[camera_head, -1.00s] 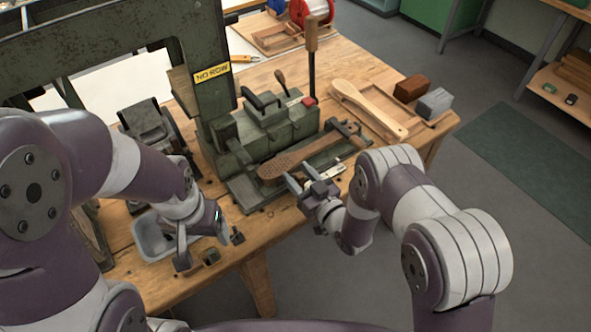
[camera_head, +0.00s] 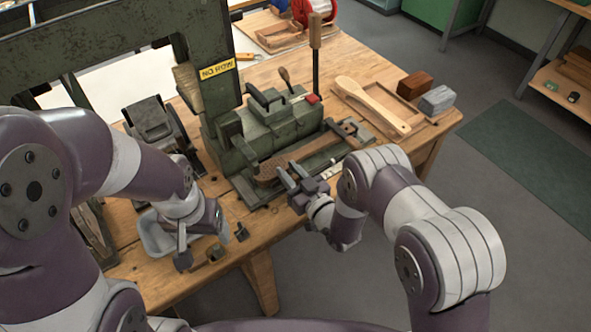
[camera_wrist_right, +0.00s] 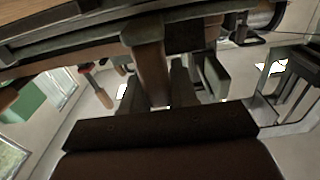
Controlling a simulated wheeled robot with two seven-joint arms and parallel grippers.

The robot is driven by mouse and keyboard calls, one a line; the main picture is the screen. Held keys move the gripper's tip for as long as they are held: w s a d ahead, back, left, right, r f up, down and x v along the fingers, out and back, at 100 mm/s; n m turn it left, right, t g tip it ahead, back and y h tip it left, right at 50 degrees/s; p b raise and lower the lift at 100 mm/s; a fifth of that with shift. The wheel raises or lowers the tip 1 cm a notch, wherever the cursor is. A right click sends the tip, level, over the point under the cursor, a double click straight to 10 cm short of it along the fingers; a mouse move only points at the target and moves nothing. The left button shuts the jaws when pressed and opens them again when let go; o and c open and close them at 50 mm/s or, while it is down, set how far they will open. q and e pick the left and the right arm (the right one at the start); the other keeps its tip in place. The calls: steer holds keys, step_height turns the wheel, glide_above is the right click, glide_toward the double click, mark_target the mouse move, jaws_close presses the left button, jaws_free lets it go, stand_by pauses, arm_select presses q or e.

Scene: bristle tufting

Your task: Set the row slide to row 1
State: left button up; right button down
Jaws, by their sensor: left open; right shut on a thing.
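In the right wrist view, a tan upright piece (camera_wrist_right: 150,75) stands by the gripper's dark fingers. My left gripper (camera_head: 198,248) is open, pointing down by the bench's front edge, apart from the slide. A yellow sign (camera_head: 217,70) on the machine appears to read "NO ROW".
A pale tray (camera_head: 150,240) and small dark blocks (camera_head: 242,231) lie by my left gripper. A lever with a wooden handle (camera_head: 315,45) rises behind the slide.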

steer(key=shift+s+a, duration=0.7)
steer(key=shift+a, duration=0.35)
steer(key=shift+w+d, duration=0.2)
steer(key=shift+d, duration=0.1)
steer(key=c, duration=1)
jaws_free()
steer(key=shift+d, duration=0.15)
steer(key=shift+o, duration=0.2)
steer(key=shift+a, duration=0.2)
arm_select(q)
steer(key=shift+s+a+f+b, duration=0.3)
steer(key=shift+a+f+b, duration=0.1)
steer(key=shift+a, duration=0.1)
arm_select(e)
steer(key=v, duration=1.2)
steer(key=shift+s+d, duration=0.15)
steer(key=shift+s, duration=0.25)
